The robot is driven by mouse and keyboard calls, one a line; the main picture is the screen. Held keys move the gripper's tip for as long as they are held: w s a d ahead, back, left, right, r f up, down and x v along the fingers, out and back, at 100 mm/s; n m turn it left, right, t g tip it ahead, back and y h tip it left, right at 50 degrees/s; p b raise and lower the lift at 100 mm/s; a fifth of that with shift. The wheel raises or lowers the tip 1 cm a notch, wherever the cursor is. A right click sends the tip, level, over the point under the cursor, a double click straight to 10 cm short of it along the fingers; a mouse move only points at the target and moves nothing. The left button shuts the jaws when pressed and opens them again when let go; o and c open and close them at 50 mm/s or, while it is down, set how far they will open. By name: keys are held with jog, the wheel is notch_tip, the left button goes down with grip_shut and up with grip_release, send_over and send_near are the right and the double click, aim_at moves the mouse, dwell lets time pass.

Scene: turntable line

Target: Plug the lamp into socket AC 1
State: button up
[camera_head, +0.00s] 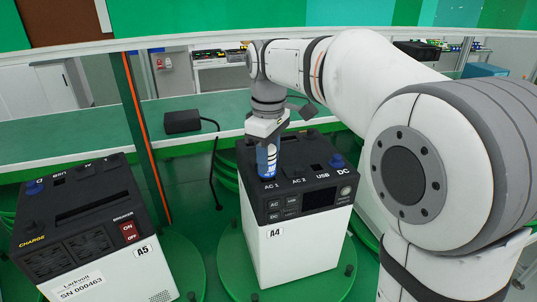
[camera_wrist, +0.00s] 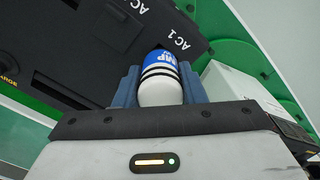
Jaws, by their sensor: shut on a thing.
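My gripper (camera_head: 267,137) is shut on the lamp plug (camera_head: 267,161), a blue and white cylinder. In the wrist view the plug (camera_wrist: 160,78) sits between the two blue-grey fingers, with dark bands and part of a white "LAMP" label showing. The power box A4 (camera_head: 300,245) is white with a black top. The plug stands about upright over its top, just behind the AC 1 label (camera_head: 271,186). That label also shows in the wrist view (camera_wrist: 179,39). The AC 1 socket is hidden, and I cannot tell whether the plug is in it.
Box A5 (camera_head: 100,275) stands at the left on a green turntable. The AC 2 and USB labels lie right of AC 1. A blue piece (camera_head: 337,160) sits near DC on A4. A black adapter (camera_head: 183,121) with a cable lies on the green table behind.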

jog(key=shift+f, duration=0.3)
jog(key=o, duration=1.1)
jog(key=shift+o, duration=0.2)
jog(key=shift+r, duration=0.15)
notch_tip(320, 180, up, 7)
jog(key=shift+f, duration=0.1)
jog(key=shift+d+r, duration=0.1)
jog(key=shift+r, duration=0.15)
jog(key=s+d+f+m+t, duration=0.1)
jog(key=s+d+f+m, duration=0.5)
jog(key=s+d+f, duration=0.1)
jog(key=s+d+f+m+t, duration=0.2)
jog(key=s+d+f+m, duration=0.4)
jog(key=s+f, duration=0.4)
jog(key=shift+s+d+f, duration=0.2)
jog(key=shift+s+d, duration=0.2)
jog(key=shift+s, duration=0.85)
